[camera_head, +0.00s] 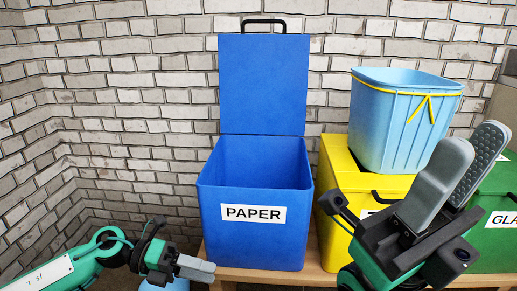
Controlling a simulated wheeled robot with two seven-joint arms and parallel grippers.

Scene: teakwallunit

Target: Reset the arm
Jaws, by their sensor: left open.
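My left arm comes in from the lower left, and its gripper (196,268) is low in front of the blue bin, seen nearly side-on. It is open, and I see nothing held in it. My right gripper (470,138) is raised at the right, its fingers pointing up in front of the yellow and green bins. Its two grey fingers stand apart, with one ridged inner pad showing and nothing between them.
A blue PAPER bin (255,247) with its lid (262,85) up stands on a wooden bench (237,274). A yellow bin (337,160) bears a light blue bucket (385,125). A green bin (495,245) is at the right. A blue thing (165,285) shows below my left gripper.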

